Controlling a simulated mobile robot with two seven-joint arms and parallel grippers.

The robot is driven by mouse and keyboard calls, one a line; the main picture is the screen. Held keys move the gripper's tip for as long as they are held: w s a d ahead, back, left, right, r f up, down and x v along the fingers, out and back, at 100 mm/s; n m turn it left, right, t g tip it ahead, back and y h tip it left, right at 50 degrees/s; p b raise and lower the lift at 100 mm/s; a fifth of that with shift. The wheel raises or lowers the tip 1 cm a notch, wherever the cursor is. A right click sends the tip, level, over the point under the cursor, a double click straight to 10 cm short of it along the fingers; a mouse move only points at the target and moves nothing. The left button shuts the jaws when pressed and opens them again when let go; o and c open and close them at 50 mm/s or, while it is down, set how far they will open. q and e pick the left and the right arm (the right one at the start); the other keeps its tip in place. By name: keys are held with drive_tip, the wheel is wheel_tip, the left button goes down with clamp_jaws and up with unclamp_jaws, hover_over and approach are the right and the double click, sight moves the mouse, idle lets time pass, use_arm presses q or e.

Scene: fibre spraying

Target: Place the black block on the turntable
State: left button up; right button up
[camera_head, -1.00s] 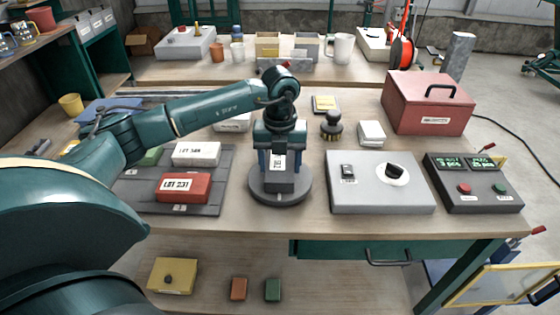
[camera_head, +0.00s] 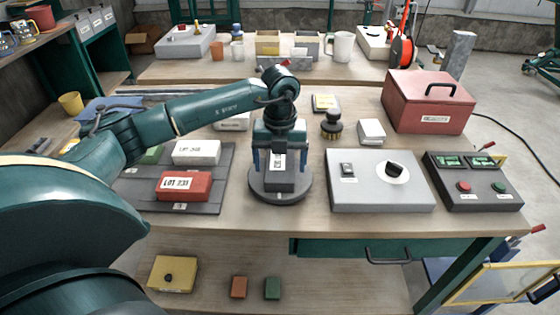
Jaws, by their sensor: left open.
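The black block (camera_head: 279,183) with a white label sits on the round grey turntable (camera_head: 281,198), near the middle of the workbench. My left gripper (camera_head: 279,164) comes down over the block from above. Its two blue fingers stand on either side of the block, and the jaws are open. Part of the block's top is hidden by the gripper. My right gripper does not show.
A grey mat (camera_head: 200,208) with a red block (camera_head: 185,186) and a white block (camera_head: 196,152) lies left of the turntable. A grey control box (camera_head: 380,195) stands close on the right, with a red case (camera_head: 427,110) behind it.

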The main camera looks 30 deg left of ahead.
sight(280, 167)
use_arm(q)
wheel_tip(280, 167, up, 12)
drive_tip(key=b, duration=0.1)
idle(0.7)
